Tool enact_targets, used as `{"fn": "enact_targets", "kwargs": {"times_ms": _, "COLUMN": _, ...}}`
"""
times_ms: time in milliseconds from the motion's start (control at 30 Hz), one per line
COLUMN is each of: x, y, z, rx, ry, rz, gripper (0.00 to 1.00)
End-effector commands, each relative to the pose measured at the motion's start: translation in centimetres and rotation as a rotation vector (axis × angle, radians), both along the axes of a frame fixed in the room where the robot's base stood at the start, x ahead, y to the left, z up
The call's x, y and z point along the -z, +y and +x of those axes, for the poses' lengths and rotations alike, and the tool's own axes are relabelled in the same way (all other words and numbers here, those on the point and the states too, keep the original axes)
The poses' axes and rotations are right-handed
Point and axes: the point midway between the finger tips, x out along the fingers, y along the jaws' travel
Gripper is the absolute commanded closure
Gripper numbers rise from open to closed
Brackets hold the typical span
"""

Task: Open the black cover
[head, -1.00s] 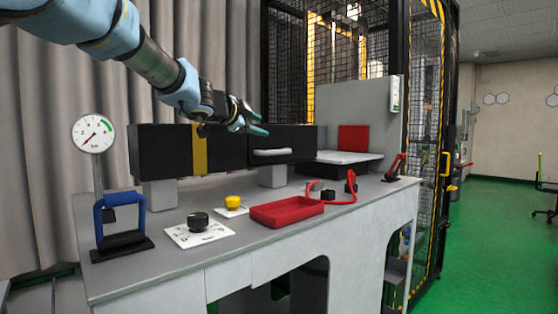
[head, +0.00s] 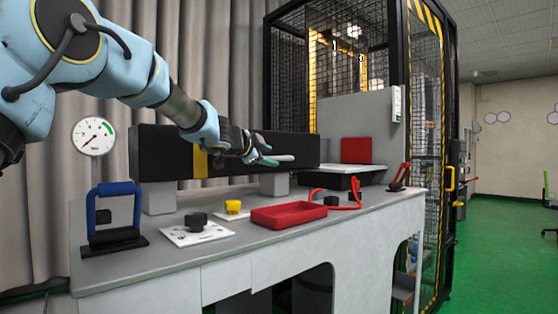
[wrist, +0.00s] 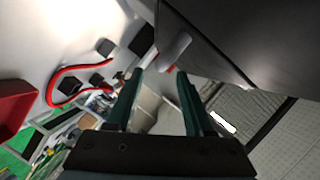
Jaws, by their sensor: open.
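The black cover (head: 300,147) is a long dark box front with a yellow stripe (head: 200,162), raised on grey blocks over the bench. It looks shut. Its pale bar handle (head: 280,159) is partly hidden behind my gripper (head: 267,157) in the head view. In the wrist view, my gripper (wrist: 158,74) is open, its two green fingers apart. The handle (wrist: 173,52) shows just beyond the fingertips, nearer the right finger, with the dark cover face (wrist: 215,40) at upper right. I cannot tell whether a finger touches the handle.
Below the cover stand a red tray (head: 289,215), a black knob (head: 196,220), a yellow button (head: 233,205) and a blue-handled device (head: 117,215). A red cable (head: 340,206) lies right of the tray. A dial gauge (head: 93,136) rises at left.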

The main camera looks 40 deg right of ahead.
Motion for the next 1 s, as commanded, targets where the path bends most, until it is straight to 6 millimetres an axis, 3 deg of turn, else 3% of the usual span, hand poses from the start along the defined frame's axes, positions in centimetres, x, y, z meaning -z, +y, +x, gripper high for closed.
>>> {"fn": "enact_targets", "kwargs": {"times_ms": 100, "x": 0.4, "y": -2.3, "z": 0.6, "rx": 0.002, "ry": 0.002, "rz": 0.001, "gripper": 0.48}}
{"fn": "enact_targets", "kwargs": {"times_ms": 333, "x": 1.0, "y": -5.1, "z": 1.4, "rx": 0.001, "ry": 0.0, "rz": 0.0, "gripper": 0.48}}
{"fn": "enact_targets", "kwargs": {"times_ms": 767, "x": 1.4, "y": -6.0, "z": 1.7, "rx": 0.0, "ry": 0.0, "rz": 0.0, "gripper": 0.48}}
{"fn": "enact_targets", "kwargs": {"times_ms": 1000, "x": 1.4, "y": -6.0, "z": 1.7, "rx": 0.0, "ry": 0.0, "rz": 0.0, "gripper": 0.74}}
